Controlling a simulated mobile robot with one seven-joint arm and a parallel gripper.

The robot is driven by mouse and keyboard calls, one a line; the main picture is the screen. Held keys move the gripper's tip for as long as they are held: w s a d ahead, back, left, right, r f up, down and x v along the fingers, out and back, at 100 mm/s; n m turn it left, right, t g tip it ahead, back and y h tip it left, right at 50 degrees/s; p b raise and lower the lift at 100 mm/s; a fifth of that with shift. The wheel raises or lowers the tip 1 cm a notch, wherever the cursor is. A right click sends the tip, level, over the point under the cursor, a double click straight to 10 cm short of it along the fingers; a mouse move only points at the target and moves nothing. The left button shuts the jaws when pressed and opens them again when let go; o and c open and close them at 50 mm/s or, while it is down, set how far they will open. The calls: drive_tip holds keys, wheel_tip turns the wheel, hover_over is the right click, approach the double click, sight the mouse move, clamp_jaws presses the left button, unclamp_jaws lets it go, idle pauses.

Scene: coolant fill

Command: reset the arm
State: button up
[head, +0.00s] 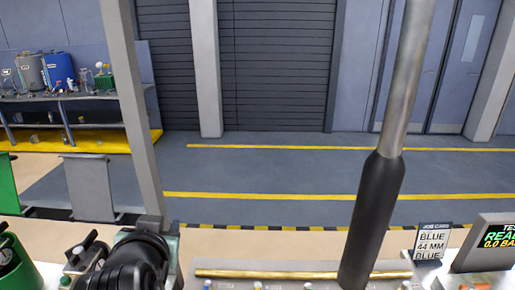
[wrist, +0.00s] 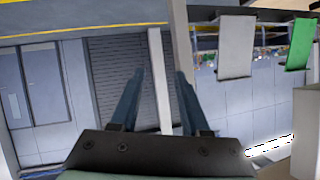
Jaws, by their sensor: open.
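My gripper (wrist: 160,74) shows in the wrist view with its two dark blue fingers apart and nothing between them. It points out over the room, and the wrist picture is turned over, with the floor at the top. In the head view a dark jointed part at the bottom left looks like my arm; the gripper itself cannot be made out there.
A metal rod with a black sleeve (head: 372,215) rises close in front at the right. A bench edge below holds a brass bar (head: 290,273), a sign reading BLUE 44 MM (head: 431,243) and a display (head: 487,243). A grey post (head: 135,110) stands left; open floor lies beyond.

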drive_tip(key=s+d+r+t, duration=0.2)
drive_tip(key=d+r+t, duration=0.3)
drive_tip(key=r, duration=0.7)
drive_tip(key=s+d+r+t, duration=0.2)
drive_tip(key=d+r+t, duration=0.3)
drive_tip(key=r, duration=0.7)
drive_tip(key=s+d+r+t+h, duration=0.2)
drive_tip(key=s+d+r+t, duration=0.3)
drive_tip(key=s+r, duration=0.5)
drive_tip(key=shift+s+d+r+h, duration=0.25)
drive_tip(key=shift+d+r+h, duration=0.25)
drive_tip(key=shift+d, duration=0.4)
drive_tip(key=shift+a+r, duration=0.1)
